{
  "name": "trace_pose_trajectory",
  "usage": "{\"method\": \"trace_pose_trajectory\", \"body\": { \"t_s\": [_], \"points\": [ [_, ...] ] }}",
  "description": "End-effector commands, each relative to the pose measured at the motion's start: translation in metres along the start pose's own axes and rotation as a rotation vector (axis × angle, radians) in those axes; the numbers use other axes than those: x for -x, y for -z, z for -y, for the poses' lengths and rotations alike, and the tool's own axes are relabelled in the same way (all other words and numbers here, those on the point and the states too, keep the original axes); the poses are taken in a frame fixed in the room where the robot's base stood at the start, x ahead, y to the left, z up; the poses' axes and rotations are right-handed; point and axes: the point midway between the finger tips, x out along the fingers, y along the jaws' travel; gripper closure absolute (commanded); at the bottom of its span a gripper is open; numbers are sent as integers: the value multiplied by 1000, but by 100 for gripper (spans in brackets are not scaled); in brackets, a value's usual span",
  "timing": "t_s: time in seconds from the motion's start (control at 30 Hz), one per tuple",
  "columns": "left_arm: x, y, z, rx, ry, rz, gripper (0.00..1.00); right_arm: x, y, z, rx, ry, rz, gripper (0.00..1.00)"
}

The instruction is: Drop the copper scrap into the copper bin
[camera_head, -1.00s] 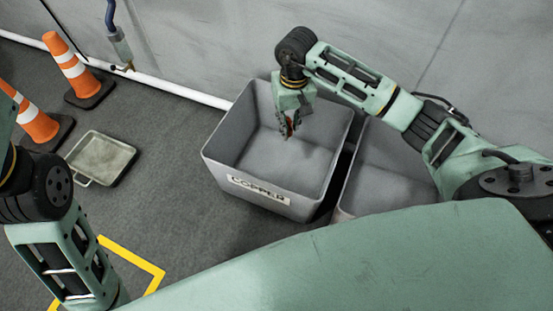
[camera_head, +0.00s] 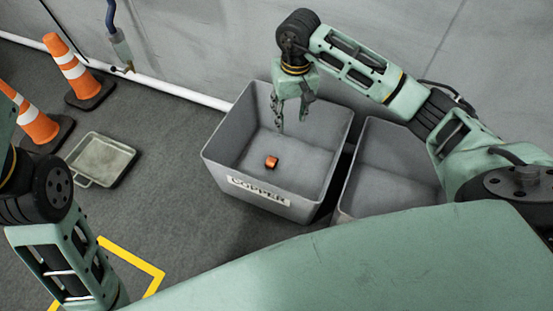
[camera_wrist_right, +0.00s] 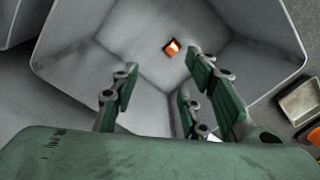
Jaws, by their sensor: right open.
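The copper scrap (camera_head: 271,162) is a small orange piece inside the grey bin labelled COPPER (camera_head: 228,172). Whether it rests on the bin floor or is still falling I cannot tell. In the right wrist view the scrap (camera_wrist_right: 172,47) shows inside the bin (camera_wrist_right: 80,72), apart from the fingers. My right gripper (camera_head: 291,112) is over the bin, pointing down, open and empty. Its spread fingers also show in the right wrist view (camera_wrist_right: 165,95). My left arm comes in at the left edge of the head view, but its gripper is out of view.
A second grey bin (camera_head: 385,185) stands just right of the copper bin. A shallow metal tray (camera_head: 101,158) lies on the floor at left, near two orange cones (camera_head: 70,65). A wall with a white pipe runs behind. Yellow tape (camera_head: 135,262) marks the floor.

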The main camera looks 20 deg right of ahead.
Motion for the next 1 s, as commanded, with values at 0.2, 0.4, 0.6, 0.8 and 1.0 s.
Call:
{"method": "trace_pose_trajectory", "body": {
  "t_s": [0.2,0.4,0.6,0.8,1.0],
  "points": [
    [0,0,0,0,0,0,60,48,1,0,2,-1,-4,59],
    [0,0,0,0,-1,1,60,72,0,0,1,-1,0,59],
    [0,0,0,0,-1,1,60,78,0,0,1,-1,1,59],
    [0,0,0,0,-1,1,60,78,0,0,0,-1,1,59],
    [0,0,0,0,0,1,60,78,-2,2,0,4,5,59]
  ]
}}
